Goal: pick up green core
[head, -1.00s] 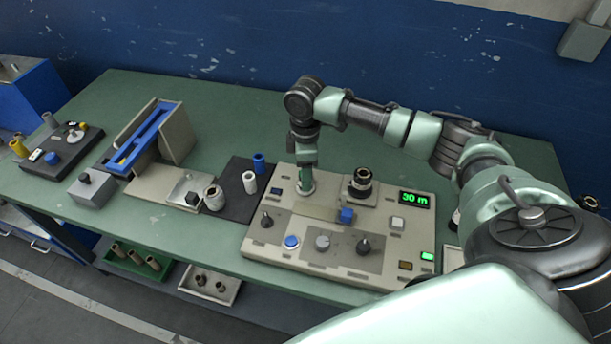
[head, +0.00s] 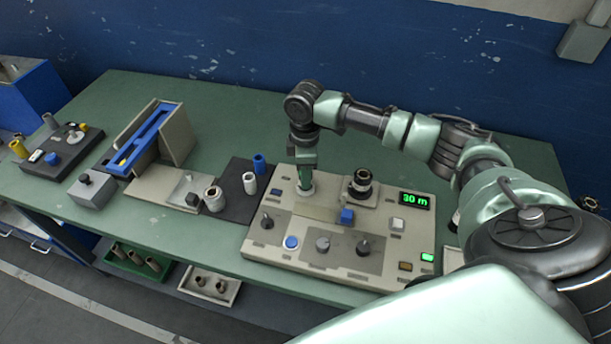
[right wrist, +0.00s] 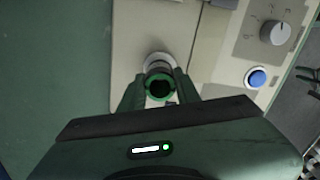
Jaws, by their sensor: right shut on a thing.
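The green core (right wrist: 158,88) shows in the right wrist view as a short tube with a green rim and a dark hole, set over a pale round seat on the grey control panel (head: 262,243). My right gripper (head: 306,182) is upright at the panel's back left, its fingers pointing down. In the right wrist view my right gripper (right wrist: 159,92) has one finger on each side of the core and is shut on it. In the head view the fingers mostly hide the core. My left gripper is not in view.
A dark roller (head: 361,184) stands on the panel right of my gripper, near the lit display (head: 414,200). A blue cylinder (head: 259,163) and a white cylinder (head: 249,183) stand on a black mat to the left. The green table behind is clear.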

